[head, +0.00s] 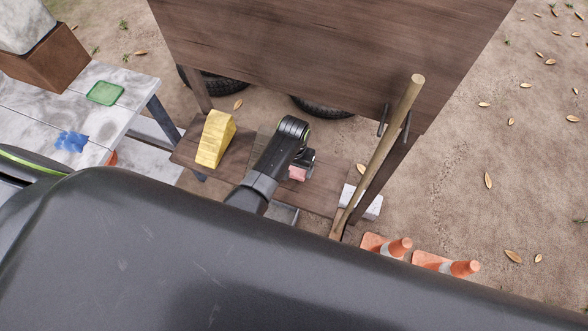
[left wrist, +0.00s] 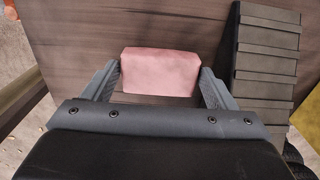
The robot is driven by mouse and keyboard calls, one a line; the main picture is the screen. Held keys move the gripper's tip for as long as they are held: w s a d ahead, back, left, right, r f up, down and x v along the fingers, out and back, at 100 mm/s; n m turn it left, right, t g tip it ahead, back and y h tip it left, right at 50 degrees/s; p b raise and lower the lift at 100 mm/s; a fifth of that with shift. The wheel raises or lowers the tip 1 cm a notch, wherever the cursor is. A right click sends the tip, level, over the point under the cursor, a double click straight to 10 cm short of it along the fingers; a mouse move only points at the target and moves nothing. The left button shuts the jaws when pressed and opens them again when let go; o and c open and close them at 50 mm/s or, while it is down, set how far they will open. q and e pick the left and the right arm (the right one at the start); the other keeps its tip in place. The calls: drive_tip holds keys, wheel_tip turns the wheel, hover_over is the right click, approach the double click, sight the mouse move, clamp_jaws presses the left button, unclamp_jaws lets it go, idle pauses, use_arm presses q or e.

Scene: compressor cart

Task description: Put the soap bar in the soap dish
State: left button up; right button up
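The pink soap bar (head: 298,173) is low at the end of my left gripper (head: 303,162) in the head view, over a brown wooden plank. In the left wrist view the soap bar (left wrist: 161,72) sits between the two fingertips of my left gripper (left wrist: 160,75), one finger close against each end. I cannot tell whether the fingers press on it or whether it rests on the wood. A shallow green dish (head: 105,93), which looks like the soap dish, lies empty on the pale table at the left. My right gripper is not in view.
A yellow wedge (head: 215,138) stands on the plank (head: 254,148) left of my arm. A wooden pole (head: 385,140) leans at the right by a white block (head: 372,207). A blue cloth (head: 72,141) lies on the table (head: 32,112).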

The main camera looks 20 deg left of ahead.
use_arm(q)
drive_tip(key=c, duration=0.6)
drive_tip(key=shift+r, duration=0.1)
